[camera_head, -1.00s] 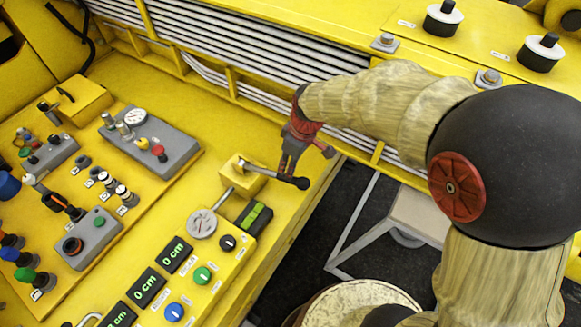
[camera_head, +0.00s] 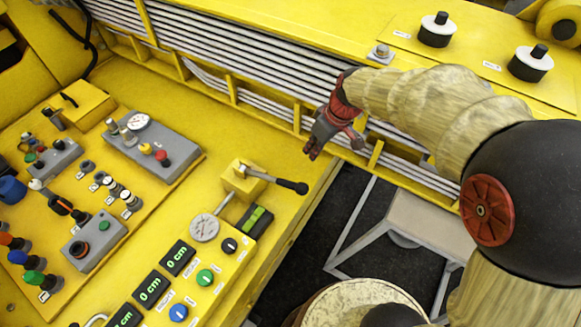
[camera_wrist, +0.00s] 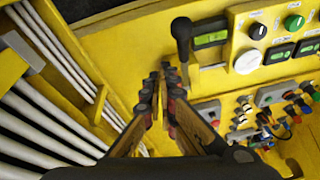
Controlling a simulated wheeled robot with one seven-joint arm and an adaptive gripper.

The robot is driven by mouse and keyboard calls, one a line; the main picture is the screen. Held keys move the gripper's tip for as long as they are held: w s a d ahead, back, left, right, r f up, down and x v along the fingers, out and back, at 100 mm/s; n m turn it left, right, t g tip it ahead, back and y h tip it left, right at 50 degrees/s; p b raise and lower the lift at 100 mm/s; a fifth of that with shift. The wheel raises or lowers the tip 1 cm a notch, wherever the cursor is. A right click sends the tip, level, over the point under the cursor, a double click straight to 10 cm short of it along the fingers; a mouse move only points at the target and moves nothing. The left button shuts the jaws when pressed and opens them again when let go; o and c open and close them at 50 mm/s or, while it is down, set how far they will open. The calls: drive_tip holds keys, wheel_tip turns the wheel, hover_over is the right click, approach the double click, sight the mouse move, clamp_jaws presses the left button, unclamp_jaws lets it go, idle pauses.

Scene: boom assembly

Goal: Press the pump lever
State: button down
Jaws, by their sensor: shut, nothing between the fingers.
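The pump lever (camera_head: 278,181) is a grey rod with a black knob, sticking out to the right from a yellow block (camera_head: 242,182) on the yellow panel. In the wrist view the lever's black handle (camera_wrist: 181,42) shows just above and right of the fingertips. My gripper (camera_head: 312,152) is above and right of the lever in the head view, apart from it. Its fingers are close together and hold nothing. In the wrist view the gripper (camera_wrist: 162,72) points toward the panel, with the lever beyond its tips.
A control box with displays (camera_head: 178,257) and coloured knobs lies below the lever. White pipes (camera_head: 250,62) run behind my gripper. The panel edge drops off to the right.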

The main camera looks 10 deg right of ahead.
drive_tip(key=a+r+n+y, duration=0.1)
drive_tip(key=a+r+y, duration=0.1)
drive_tip(key=shift+a+r, duration=0.3)
drive_tip(key=shift+a, duration=0.05)
drive_tip(key=s+d+f+p+x, duration=0.1)
drive_tip(key=s+p+x, duration=0.1)
drive_tip(key=x, duration=1.1)
drive_tip(key=shift+d, duration=0.4)
drive_tip(key=shift+f, duration=0.15)
